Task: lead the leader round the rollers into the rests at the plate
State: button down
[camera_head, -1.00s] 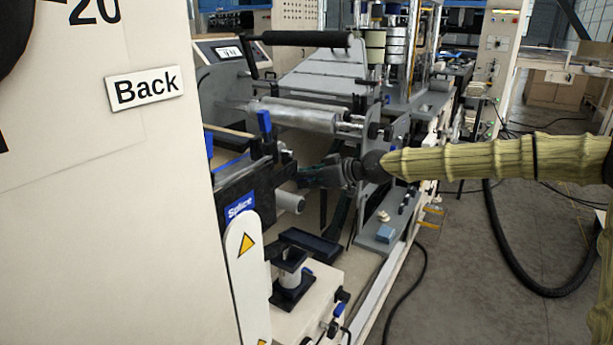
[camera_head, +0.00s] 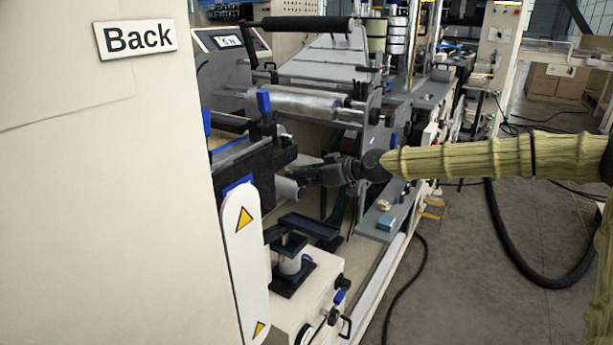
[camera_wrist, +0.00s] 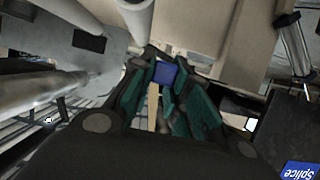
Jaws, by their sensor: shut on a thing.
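My gripper (camera_head: 305,175) reaches in from the right, just beside the end of a pale roller (camera_head: 288,188) below the splice table. In the wrist view my gripper (camera_wrist: 167,80) has its green-padded fingers closed on a small blue piece at the end of a tan strip, which looks like the leader (camera_wrist: 153,105). The strip runs back between the fingers; its remaining path is hidden. A pale roller (camera_wrist: 136,18) shows just ahead of the fingertips, and a metal roller (camera_wrist: 35,90) lies left. The dark splice plate (camera_head: 240,160) carries upright blue pieces (camera_head: 264,103); I cannot tell whether these are the rests.
A cream cabinet marked Back (camera_head: 138,40) fills the left. A white guard (camera_head: 243,255) with warning triangles and a cream box (camera_head: 310,290) stand below the plate. A large silver roller (camera_head: 300,103) lies behind. The floor (camera_head: 450,290) at right is open, with a black hose (camera_head: 515,270).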

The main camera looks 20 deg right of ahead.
notch_tip(320, 180, down, 14)
jog(key=b, duration=1)
jog(key=shift+r, duration=0.1)
jog(key=w+d+f+b, duration=0.1)
jog(key=b, duration=0.2)
jog(key=shift+d+f, duration=0.25)
jog(key=shift+f, duration=0.1)
dwell(0.4)
